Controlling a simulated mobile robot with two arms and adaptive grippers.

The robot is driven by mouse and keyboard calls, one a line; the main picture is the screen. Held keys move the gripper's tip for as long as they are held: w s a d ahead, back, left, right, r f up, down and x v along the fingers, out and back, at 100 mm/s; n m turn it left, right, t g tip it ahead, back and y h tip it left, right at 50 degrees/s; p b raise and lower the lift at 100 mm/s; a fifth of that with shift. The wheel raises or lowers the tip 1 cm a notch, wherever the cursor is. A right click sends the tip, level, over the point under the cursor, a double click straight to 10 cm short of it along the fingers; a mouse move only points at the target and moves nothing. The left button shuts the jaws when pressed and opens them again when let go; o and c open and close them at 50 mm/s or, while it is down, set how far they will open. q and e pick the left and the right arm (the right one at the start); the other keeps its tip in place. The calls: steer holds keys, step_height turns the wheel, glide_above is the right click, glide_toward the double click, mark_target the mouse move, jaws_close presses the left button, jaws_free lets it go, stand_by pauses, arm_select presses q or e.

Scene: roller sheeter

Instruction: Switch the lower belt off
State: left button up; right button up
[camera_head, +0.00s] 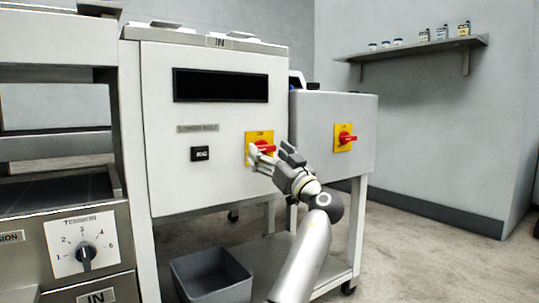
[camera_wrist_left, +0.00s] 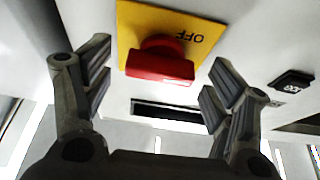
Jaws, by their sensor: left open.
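A red rotary switch (camera_head: 265,146) on a yellow plate (camera_head: 251,136) sits on the front of the white cabinet (camera_head: 205,125). In the left wrist view the red handle (camera_wrist_left: 160,64) lies between the fingers, with clear gaps on both sides. The yellow plate (camera_wrist_left: 138,22) there shows the word OFF upside down. My left gripper (camera_head: 272,156) is open in front of this switch, partly covering it. A second red switch (camera_head: 346,138) on a yellow plate is on the grey box to the right. No label in view names the lower belt. My right gripper is not in view.
A small black counter or button (camera_head: 200,154) is left of the switch, below a dark display slot (camera_head: 220,86). A tension dial (camera_head: 86,254) is at lower left. A grey bin (camera_head: 212,277) stands below the cabinet. A wall shelf (camera_head: 415,48) holds several small containers.

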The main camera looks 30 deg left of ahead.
arm_select(q)
steer(key=v, duration=1.2)
stand_by(0.5)
